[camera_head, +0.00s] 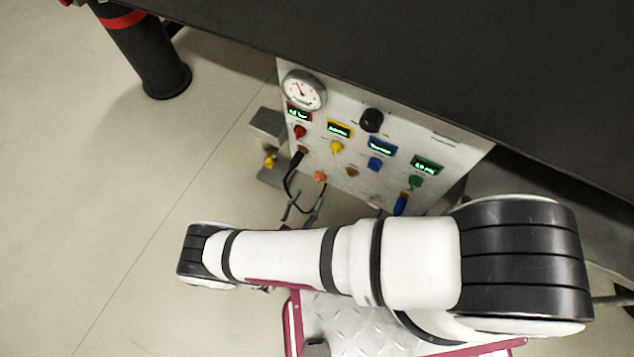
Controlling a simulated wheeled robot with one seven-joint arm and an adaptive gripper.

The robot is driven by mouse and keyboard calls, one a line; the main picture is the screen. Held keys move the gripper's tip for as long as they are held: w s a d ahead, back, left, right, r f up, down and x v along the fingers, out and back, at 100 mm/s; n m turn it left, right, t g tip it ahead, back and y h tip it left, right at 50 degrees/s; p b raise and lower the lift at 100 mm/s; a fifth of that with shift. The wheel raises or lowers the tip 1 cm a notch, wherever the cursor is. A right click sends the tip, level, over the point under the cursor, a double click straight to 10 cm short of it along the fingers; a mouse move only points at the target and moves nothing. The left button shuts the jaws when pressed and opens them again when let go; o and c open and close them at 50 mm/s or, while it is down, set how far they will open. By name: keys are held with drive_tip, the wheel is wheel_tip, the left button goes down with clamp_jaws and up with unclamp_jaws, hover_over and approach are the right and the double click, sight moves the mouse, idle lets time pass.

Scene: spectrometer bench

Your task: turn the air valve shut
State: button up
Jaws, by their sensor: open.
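A pale valve panel (345,185) hangs under the dark bench, with small lit displays. Below the displays sit a red knob (299,132), a yellow knob (337,147), a blue knob (375,164) and a green knob (416,181). The labels are too small to read, so I cannot tell which is the air valve. A round gauge (303,90) is at the panel's upper left. Two thin finger ends of my gripper (303,210) show apart and empty below the panel's lower left; the rest is hidden behind my arm. They are clear of the knobs.
A black knob (371,120) stands out near the panel's top. A grey block (268,126) with a yellow fitting (270,161) is left of the panel. A dark cable (287,183) loops below it. The bench (440,65) overhangs; its leg (150,60) stands left. Floor at left is clear.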

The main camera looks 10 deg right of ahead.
sight(318, 182)
drive_tip(key=b+x, duration=0.1)
drive_tip(key=x, duration=0.6)
drive_tip(key=shift+c, duration=0.5)
clamp_jaws()
